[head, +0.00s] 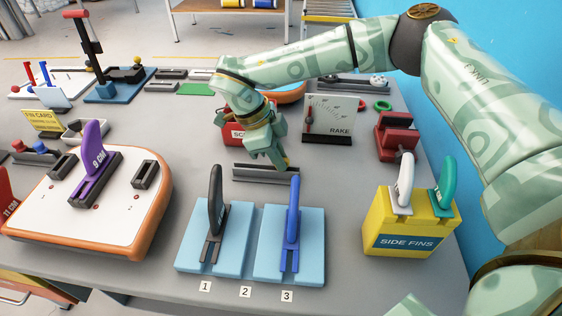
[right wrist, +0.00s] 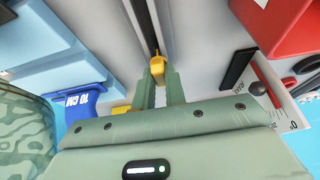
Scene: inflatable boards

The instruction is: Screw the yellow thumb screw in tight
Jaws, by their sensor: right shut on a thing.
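The yellow thumb screw (right wrist: 157,67) sits between my right fingertips at the near end of a long grey slotted box (right wrist: 135,22) in the right wrist view. My right gripper (right wrist: 158,82) is shut on it. In the head view my right gripper (head: 278,158) points down at the slotted box (head: 265,178), which lies on the table. The screw is hidden there behind the fingers. How deep the screw sits I cannot tell. My left gripper is not in view.
Two light blue blocks (head: 257,258) hold a black fin (head: 216,205) and a blue fin (head: 292,212) in front. A yellow side-fins box (head: 390,222) stands right. A white board with orange edge (head: 60,215) holds a purple fin (head: 92,165). A rake gauge (head: 330,115) stands behind.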

